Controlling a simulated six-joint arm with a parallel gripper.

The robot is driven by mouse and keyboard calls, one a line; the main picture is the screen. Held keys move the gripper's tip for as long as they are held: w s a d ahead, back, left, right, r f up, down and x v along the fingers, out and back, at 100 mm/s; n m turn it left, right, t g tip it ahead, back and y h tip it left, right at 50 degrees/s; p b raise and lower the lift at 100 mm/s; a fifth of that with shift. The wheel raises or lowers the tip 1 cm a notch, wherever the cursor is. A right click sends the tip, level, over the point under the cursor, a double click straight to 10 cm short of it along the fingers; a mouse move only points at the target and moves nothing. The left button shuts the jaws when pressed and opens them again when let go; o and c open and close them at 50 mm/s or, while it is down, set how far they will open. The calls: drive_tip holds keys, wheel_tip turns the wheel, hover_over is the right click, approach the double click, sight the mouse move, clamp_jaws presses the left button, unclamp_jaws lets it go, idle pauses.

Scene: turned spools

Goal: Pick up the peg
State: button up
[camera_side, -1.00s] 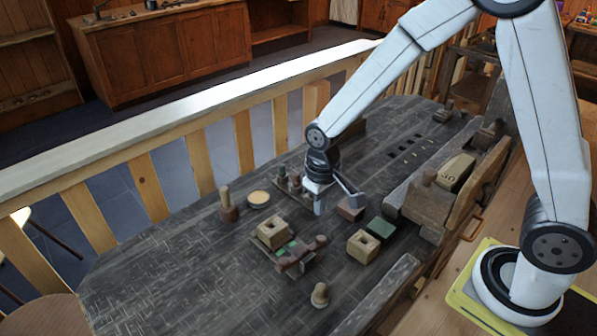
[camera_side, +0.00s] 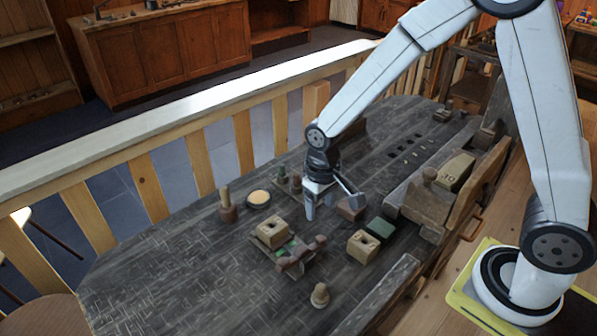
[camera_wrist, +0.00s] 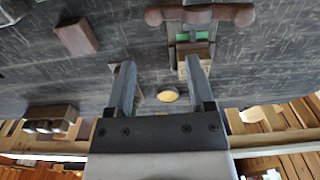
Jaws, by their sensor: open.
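An upright light wooden peg (camera_side: 225,196) stands in a round brown base (camera_side: 229,213) at the left of the dark table in the side view. A short knobbed wooden piece (camera_side: 320,295) stands near the front; I cannot tell whether it also counts as a peg. My gripper (camera_side: 319,207) is open and empty above the table, to the right of the upright peg and well apart from it. In the wrist view my gripper (camera_wrist: 158,66) shows two parted fingers, with a yellow disc (camera_wrist: 168,95) seen beyond them. I cannot make out the peg there.
The table's left front is clear.

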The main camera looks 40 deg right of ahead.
drive_tip(key=m, duration=1.3)
hover_over(296, 174)
drive_tip(key=shift+s+d+f, duration=0.1)
drive_tip(key=shift+s+f, duration=0.15)
drive_tip(key=shift+f, duration=0.4)
drive_tip(key=shift+f, duration=0.15)
drive_tip(key=shift+f, duration=1.2)
drive_tip(key=shift+f, duration=0.1)
drive_tip(key=shift+w+f, duration=0.2)
drive_tip(key=shift+f, duration=2.25)
